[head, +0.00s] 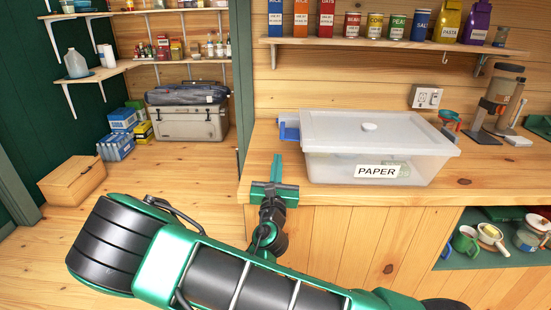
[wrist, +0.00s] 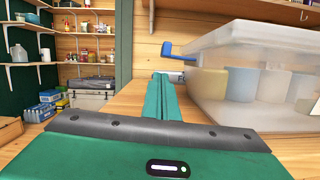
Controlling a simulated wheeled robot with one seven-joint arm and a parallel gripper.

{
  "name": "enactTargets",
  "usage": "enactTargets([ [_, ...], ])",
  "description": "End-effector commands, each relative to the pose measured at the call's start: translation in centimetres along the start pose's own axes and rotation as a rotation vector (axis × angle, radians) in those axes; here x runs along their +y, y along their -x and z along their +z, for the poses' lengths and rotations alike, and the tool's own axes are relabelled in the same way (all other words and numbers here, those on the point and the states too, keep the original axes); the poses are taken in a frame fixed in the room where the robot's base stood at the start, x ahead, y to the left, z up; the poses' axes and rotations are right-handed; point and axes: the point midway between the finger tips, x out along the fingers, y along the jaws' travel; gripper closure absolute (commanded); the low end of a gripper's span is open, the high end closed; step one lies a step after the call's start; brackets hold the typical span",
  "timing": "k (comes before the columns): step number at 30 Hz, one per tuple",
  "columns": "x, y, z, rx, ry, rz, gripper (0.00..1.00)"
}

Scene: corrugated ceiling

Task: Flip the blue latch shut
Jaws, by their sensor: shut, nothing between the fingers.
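A translucent plastic box (head: 325,165) with a white "PAPER" label stands on the wooden counter, its lid (head: 400,135) on top. The blue latch (head: 289,133) is on the box's left side. In the wrist view the latch (wrist: 181,48) sticks out to the left from near the box's upper edge, clear of the side wall. My gripper (head: 277,158) is shut and empty, left of the box and on the near side of the latch. In the wrist view its closed green fingers (wrist: 161,80) point forward, below the latch and apart from it.
A wall shelf (head: 400,43) with tins and bags runs above. Left of the counter is open floor (head: 170,180), with a grey cooler (head: 188,122) behind.

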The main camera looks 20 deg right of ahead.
Motion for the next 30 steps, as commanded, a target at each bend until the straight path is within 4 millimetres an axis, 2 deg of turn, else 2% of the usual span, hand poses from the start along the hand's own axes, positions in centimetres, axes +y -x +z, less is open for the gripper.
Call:
enactTargets([
  [9, -0.2, -5.4, 0.1, -0.003, -0.003, -0.004, 1.0],
  [15, -0.2, -7.8, 0.1, -0.002, -0.003, -0.003, 1.0],
  [21, -0.2, -8.7, 0.2, -0.003, -0.001, -0.001, 1.0],
  [30, -0.1, -8.7, 0.1, -0.002, -0.001, -0.001, 1.0],
])
